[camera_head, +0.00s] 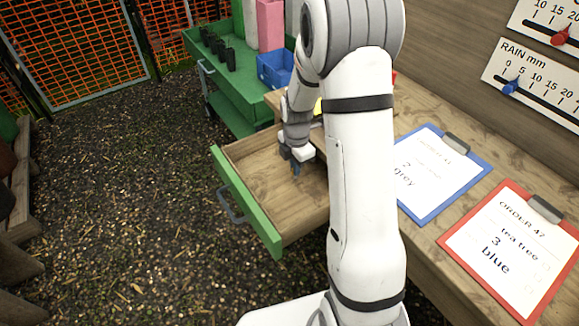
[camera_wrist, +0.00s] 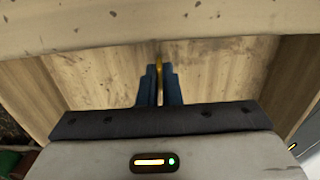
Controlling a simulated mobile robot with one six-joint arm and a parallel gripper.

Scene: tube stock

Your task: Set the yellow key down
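My gripper (camera_head: 296,168) points down over the open drawer (camera_head: 283,205), toward its far end. In the wrist view my gripper (camera_wrist: 159,85) has its two blue fingers close together on a thin yellow strip, the yellow key (camera_wrist: 159,62). Only a narrow edge of the key shows between the fingertips. In the head view the key cannot be made out. The drawer's wooden floor lies below the fingers; whether the key touches it I cannot tell.
The drawer has a green front (camera_head: 246,205) and looks empty. The wooden bench holds a blue clipboard (camera_head: 436,208) and a red clipboard (camera_head: 503,292). A green bench (camera_head: 237,105) with a blue crate (camera_head: 275,70) stands behind. My arm hides part of the bench.

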